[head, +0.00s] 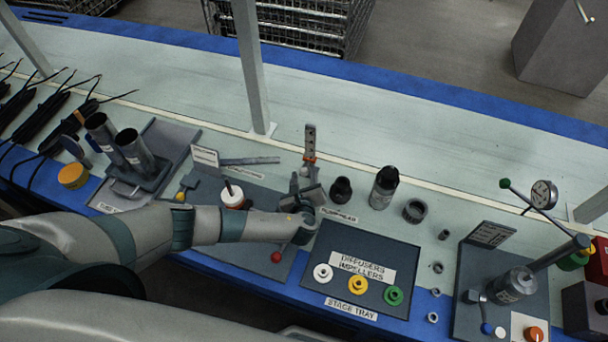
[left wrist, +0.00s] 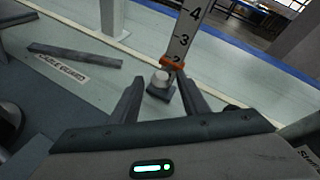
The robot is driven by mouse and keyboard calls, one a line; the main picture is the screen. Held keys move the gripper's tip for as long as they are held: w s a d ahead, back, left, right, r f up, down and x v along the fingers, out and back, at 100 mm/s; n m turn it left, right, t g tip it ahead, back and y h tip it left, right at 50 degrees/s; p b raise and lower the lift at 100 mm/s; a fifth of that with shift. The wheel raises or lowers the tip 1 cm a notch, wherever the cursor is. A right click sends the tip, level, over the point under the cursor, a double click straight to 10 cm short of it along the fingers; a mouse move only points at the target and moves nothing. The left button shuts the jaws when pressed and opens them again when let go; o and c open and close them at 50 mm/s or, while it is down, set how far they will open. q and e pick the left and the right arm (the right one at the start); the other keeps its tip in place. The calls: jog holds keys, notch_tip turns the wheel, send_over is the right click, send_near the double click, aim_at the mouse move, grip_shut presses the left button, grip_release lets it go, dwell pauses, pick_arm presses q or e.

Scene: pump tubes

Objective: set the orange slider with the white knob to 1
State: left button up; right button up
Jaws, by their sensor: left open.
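The upright scale (head: 310,138) stands past my left gripper. The 1 cannot be made out. My left gripper (head: 309,186) is open; in the left wrist view its fingers (left wrist: 159,88) are on either side of the knob, with gaps visible. Whether the knob lies fully between the fingertips in depth is unclear. My right gripper is not in view.
A dark stage tray (head: 398,247) with white, yellow and green impellers lies at the near right of the gripper. A white-and-orange jar (head: 233,196) stands beside my left forearm.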

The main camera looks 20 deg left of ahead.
pick_arm(q)
jog(key=shift+c, duration=0.7)
grip_shut()
jog(key=shift+f+b, duration=1.65)
jog(key=shift+f, duration=0.35)
jog(key=shift+r, duration=0.1)
jog(key=shift+o, duration=0.7)
grip_release()
jog(key=shift+w, duration=0.1)
jog(key=shift+s, duration=0.2)
